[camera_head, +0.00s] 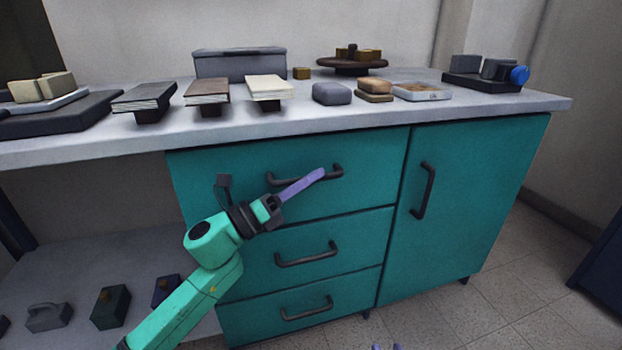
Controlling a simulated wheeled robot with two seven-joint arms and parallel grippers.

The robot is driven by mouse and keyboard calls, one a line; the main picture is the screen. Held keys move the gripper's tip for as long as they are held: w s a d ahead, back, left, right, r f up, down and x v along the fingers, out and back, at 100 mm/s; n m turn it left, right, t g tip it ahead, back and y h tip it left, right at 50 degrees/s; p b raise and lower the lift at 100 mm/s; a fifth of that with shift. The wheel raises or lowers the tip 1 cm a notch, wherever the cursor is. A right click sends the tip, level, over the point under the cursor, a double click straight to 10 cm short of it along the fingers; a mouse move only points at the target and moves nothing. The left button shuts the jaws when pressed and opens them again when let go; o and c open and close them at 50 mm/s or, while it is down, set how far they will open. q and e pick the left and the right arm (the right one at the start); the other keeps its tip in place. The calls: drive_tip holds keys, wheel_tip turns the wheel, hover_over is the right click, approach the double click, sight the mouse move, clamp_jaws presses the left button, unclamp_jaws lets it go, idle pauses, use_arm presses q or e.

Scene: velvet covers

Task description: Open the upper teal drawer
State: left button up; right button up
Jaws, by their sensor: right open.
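The upper teal drawer (365,160) is the top one of three in the cabinet. Its front looks flush, so it appears shut. Its dark bar handle (334,173) is partly covered by my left gripper (318,176). The purple fingers of that gripper overlap the handle's middle in the camera_head view and show as one bar. I cannot tell whether they touch the handle or are apart from each other. My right gripper (386,347) shows only as two separate purple fingertips at the bottom edge, open and away from the drawer.
Below are two more drawers with handles (307,255) and a cabinet door (470,200) on the right. The grey countertop (330,118) carries books, blocks and trays. An open shelf (80,270) at lower left holds several small items. Tiled floor is clear at right.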

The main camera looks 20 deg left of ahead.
use_arm(q)
drive_tip(key=shift+w+d+r, duration=0.1)
drive_tip(key=shift+w+d, duration=0.05)
clamp_jaws()
idle(1.4)
